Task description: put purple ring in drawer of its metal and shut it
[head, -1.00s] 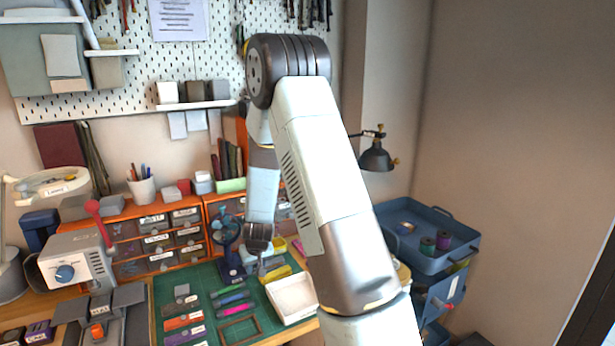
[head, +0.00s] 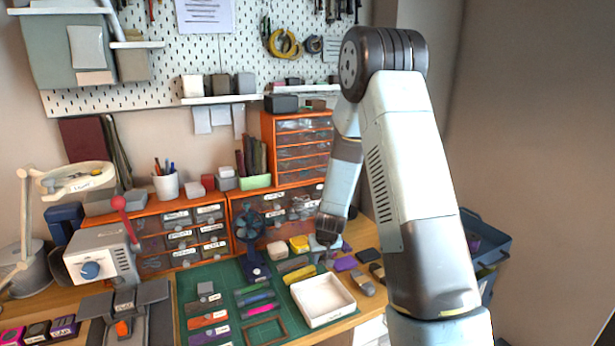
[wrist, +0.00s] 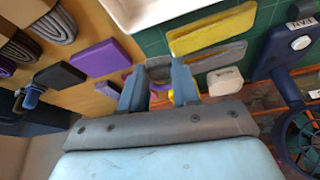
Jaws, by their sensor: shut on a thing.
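My gripper (head: 328,245) hangs low over the right part of the workbench, right of the small blue fan. In the wrist view its fingers (wrist: 160,90) are close together, with a small purple bit, likely the purple ring (wrist: 157,94), between them. The ring's shape is mostly hidden, and it cannot be made out in the head view. Orange cabinets with labelled drawers (head: 181,238) stand along the back of the bench; a taller orange cabinet (head: 303,147) rises behind my gripper. The drawers look shut where visible; their labels are too small to read.
The blue fan (head: 250,232) stands before the cabinets. A white tray (head: 323,300), a yellow block (head: 298,273) and coloured strips lie on the green mat (head: 225,283). A flat purple block (head: 345,264) lies near my gripper. A blue trolley (head: 488,240) stands at right.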

